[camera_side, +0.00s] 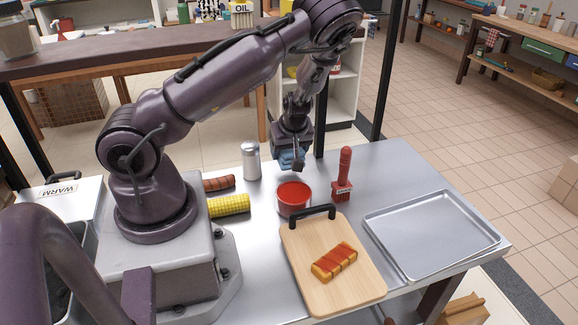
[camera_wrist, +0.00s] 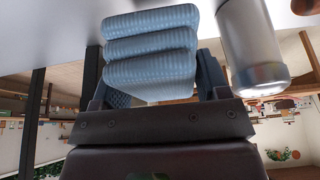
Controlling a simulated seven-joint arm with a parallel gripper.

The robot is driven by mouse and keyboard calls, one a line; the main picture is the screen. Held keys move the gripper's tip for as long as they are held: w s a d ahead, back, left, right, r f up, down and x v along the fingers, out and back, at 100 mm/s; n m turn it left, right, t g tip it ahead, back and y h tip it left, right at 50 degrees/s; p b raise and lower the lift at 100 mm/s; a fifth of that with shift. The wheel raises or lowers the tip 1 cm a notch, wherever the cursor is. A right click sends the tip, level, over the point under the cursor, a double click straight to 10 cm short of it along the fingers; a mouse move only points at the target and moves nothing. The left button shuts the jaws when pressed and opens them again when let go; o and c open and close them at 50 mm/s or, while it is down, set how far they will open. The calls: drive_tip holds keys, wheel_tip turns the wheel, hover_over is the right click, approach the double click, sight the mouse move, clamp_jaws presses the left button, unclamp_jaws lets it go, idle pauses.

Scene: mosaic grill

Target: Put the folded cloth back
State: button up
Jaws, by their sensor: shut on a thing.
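The folded blue cloth (camera_wrist: 150,48) is a ribbed stack of layers between the fingers of my gripper in the wrist view. My gripper (camera_side: 296,160) is shut on it at the back edge of the steel table (camera_side: 385,165). In the side view only a small part of the cloth (camera_side: 287,157) shows, partly hidden by the gripper. I cannot tell whether the cloth touches the table.
A metal shaker (camera_side: 251,161) stands just left of my gripper, close beside the cloth in the wrist view. A sauce bowl (camera_side: 294,199) and red-handled brush (camera_side: 343,175) stand in front. A cutting board (camera_side: 310,283) holds food. A tray (camera_side: 430,232) lies at right.

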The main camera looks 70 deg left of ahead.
sight(289, 173)
drive_tip(key=shift+f, duration=2.2)
drive_tip(key=o, duration=0.9)
drive_tip(key=shift+f, duration=0.15)
